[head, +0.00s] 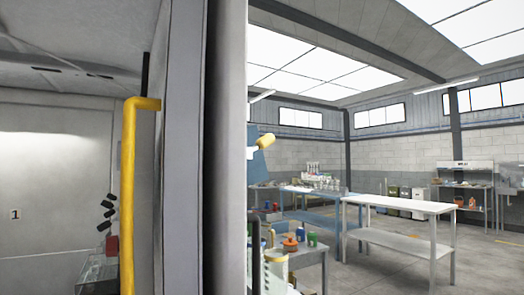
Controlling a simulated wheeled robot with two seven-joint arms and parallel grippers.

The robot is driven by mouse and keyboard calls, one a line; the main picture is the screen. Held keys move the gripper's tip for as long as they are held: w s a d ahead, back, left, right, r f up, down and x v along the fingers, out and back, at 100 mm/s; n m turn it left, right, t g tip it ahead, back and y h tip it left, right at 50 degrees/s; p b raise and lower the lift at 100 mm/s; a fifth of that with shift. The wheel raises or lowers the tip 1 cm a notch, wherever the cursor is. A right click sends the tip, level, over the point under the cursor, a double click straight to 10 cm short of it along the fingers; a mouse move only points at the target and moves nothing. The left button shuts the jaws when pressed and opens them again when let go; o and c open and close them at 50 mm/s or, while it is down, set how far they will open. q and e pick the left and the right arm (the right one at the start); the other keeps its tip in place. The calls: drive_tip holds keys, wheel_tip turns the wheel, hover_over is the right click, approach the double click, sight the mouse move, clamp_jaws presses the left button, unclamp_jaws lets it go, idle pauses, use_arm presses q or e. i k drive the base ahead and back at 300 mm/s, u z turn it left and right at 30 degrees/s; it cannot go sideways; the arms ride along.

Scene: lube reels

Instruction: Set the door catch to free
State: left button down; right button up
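I cannot make out a door catch for certain. A large grey upright post or door edge (183,150) stands close in front of me, left of centre. A yellow bar (127,200) with a bent top runs down its left side. Left of the bar, several small black pieces (107,212) sit one above another, with a dark red piece below; I cannot tell what they are. A small plate (15,214) is on the pale wall at the far left. Neither of my grippers shows in the head view.
Right of the post is a workshop. A white-topped table (398,204) stands on open grey floor. A blue bench (312,191) and a grey bench with a orange-red reel-like item (290,244) stand nearer the post. Shelving (464,187) and bins (398,197) line the back.

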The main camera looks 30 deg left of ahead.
sight(264, 142)
drive_tip(key=z, duration=1.1)
drive_tip(key=k, duration=0.85)
drive_tip(key=u, duration=1.85)
